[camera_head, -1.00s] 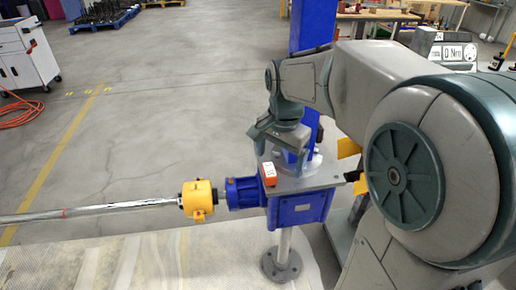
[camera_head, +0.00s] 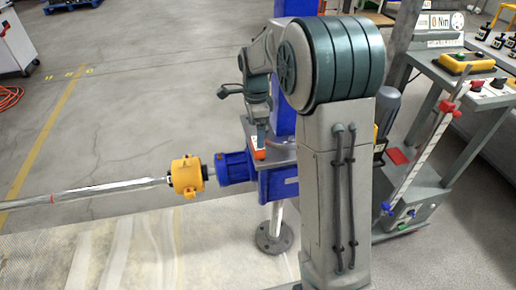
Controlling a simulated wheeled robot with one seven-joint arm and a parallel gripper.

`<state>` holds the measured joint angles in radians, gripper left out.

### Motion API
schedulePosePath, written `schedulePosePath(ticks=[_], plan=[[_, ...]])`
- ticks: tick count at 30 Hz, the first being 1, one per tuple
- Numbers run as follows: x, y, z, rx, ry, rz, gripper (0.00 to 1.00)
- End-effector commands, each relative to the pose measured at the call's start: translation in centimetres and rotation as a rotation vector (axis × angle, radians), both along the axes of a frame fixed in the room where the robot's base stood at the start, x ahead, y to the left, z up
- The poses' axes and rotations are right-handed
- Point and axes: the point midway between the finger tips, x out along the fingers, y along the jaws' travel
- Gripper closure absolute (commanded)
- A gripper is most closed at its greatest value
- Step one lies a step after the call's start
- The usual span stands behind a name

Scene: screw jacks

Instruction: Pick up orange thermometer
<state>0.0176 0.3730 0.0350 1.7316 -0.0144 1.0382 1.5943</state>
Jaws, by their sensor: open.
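The orange thermometer (camera_head: 259,154) is a small orange box, lying on the grey top plate of the blue screw jack (camera_head: 278,184) in the middle of the view. Its upper part is hidden behind my gripper. My gripper (camera_head: 259,143) is open and points down right at the thermometer. Its fingertips come very close to it in the picture. I cannot tell whether they touch it or stand on both sides of it.
A blue motor (camera_head: 235,168), a yellow coupling (camera_head: 186,175) and a long metal shaft (camera_head: 90,192) extend left from the jack. A blue column rises behind it. A grey bench (camera_head: 455,90) with a yellow device (camera_head: 467,64) stands at the right.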

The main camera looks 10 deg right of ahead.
Motion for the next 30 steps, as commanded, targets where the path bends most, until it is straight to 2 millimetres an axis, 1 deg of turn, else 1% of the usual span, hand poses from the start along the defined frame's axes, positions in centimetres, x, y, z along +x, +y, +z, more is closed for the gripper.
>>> schedulePosePath(ticks=[1, 5, 8, 12, 15, 18, 23, 24, 26, 27, 29, 30], plan=[[0.0, 0.0, -0.5, 0.0, 0.0, 0.0, 0.11], [-0.1, -0.1, -1.2, 0.0, 0.001, 0.0, 0.11], [-0.3, -0.3, -2.5, 0.0, 0.002, -0.001, 0.11], [-0.4, -0.5, -4.7, -0.001, 0.002, 0.0, 0.11], [-0.4, -0.5, -5.7, 0.0, 0.001, 0.0, 0.11], [-0.4, -0.5, -6.0, 0.0, 0.0, 0.0, 0.11], [-0.4, -0.5, -6.0, 0.0, -0.001, 0.0, 0.11], [-0.4, -0.5, -6.0, 0.0, -0.001, 0.0, 0.14], [-0.4, -0.5, -6.0, 0.0, -0.001, 0.001, 0.3], [-0.4, -0.5, -6.0, 0.0, -0.001, 0.001, 0.42], [-0.4, -0.5, -6.0, 0.0, -0.001, 0.001, 0.58], [-0.4, -0.5, -6.0, 0.0, -0.001, 0.001, 0.64]])
